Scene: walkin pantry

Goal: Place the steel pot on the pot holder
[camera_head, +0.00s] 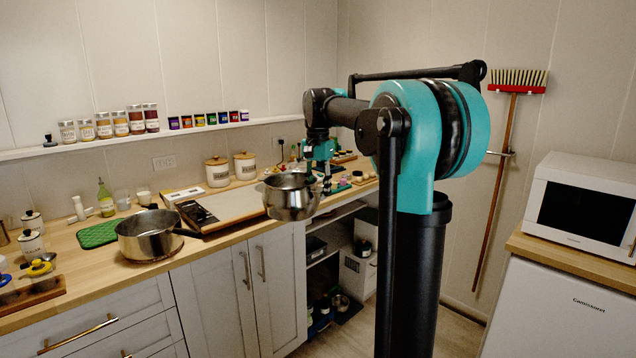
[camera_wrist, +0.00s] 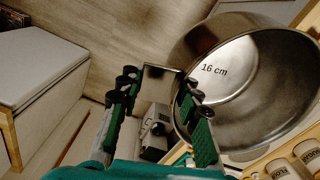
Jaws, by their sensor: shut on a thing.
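A steel pot (camera_head: 291,199) is held by my gripper (camera_head: 318,172) above the counter's front edge, roughly upright. In the wrist view my gripper's green-padded fingers (camera_wrist: 160,98) are beside the pot (camera_wrist: 240,85), which has "16 cm" marked inside. The fingers are shut on the pot's handle side; the exact contact is partly hidden. A green quilted mat, which looks like the pot holder (camera_head: 98,234), lies flat on the counter at the left, apart from the held pot.
A second, wider steel pot (camera_head: 149,244) stands on the counter beside the green mat. A green bottle (camera_head: 105,200) and jars stand behind the mat. A microwave (camera_head: 585,203) is at right.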

